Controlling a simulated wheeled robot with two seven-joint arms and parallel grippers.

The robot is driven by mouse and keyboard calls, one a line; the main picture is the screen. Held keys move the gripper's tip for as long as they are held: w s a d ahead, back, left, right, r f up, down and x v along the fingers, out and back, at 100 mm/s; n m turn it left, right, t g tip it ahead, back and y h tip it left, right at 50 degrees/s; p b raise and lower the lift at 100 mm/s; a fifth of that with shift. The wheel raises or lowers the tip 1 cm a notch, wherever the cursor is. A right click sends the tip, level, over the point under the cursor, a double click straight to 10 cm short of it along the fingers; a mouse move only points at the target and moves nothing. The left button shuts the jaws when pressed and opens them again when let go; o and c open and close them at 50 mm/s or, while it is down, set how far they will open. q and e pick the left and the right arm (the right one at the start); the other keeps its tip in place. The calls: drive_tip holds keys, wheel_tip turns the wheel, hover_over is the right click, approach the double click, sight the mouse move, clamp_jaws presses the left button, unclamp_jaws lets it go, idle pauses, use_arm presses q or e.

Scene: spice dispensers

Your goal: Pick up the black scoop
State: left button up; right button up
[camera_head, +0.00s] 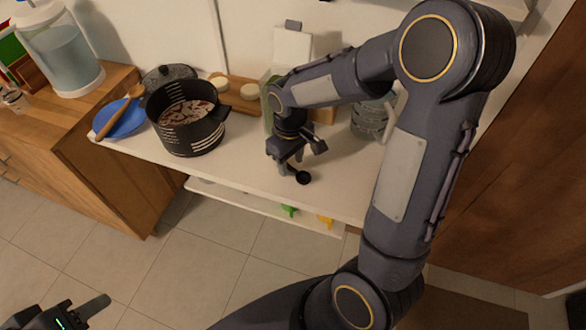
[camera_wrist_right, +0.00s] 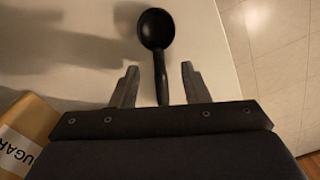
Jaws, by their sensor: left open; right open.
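The black scoop (camera_wrist_right: 157,30) lies on the white counter in the right wrist view, its round bowl beyond my fingertips and its handle running back between them. In the head view its round bowl (camera_head: 303,178) shows near the counter's front edge, just below my right gripper (camera_head: 290,168). In the wrist view my right gripper (camera_wrist_right: 158,84) is open, with one finger on each side of the handle and a gap on both sides. The rear end of the handle is hidden by the gripper body. My left gripper (camera_head: 78,316) is open and empty at the lower left, over the floor.
A black pot (camera_head: 188,135) with food stands left on the white counter (camera_head: 235,165). A blue plate (camera_head: 122,120) with a wooden spoon is beside it. A container labelled SUGAR (camera_wrist_right: 22,135) is close to my right gripper. A glass jar (camera_head: 369,120) stands behind my right arm.

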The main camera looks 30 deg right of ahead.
drive_tip(key=shift+f, duration=0.55)
clamp_jaws()
drive_tip(key=shift+r, duration=0.15)
